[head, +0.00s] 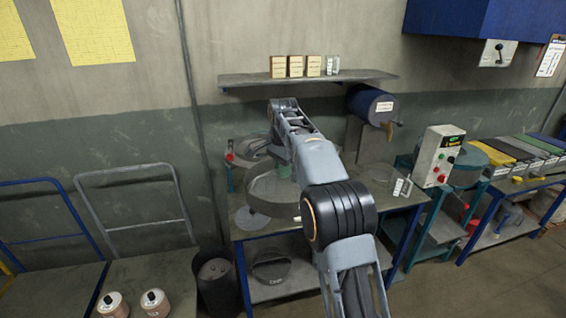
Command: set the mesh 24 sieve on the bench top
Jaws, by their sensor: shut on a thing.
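My gripper (270,150) is largely hidden behind my own wrist and forearm, over the left part of the bench. It is shut on a wide, round grey sieve (272,192), which looks roughly level above the bench top (300,232). My forearm covers the sieve's right side. No mesh number can be read on it, and I cannot see exactly where the fingers grip it. A flat pale grey disc (252,218) lies on the bench at the front left, below the sieve.
A round machine with a red knob (230,157) stands behind the sieve. A shelf (230,79) with small boxes and a blue drum (370,104) are above the bench. A white tagged item (402,187) lies at its right. A dark bin (216,278) stands at the left.

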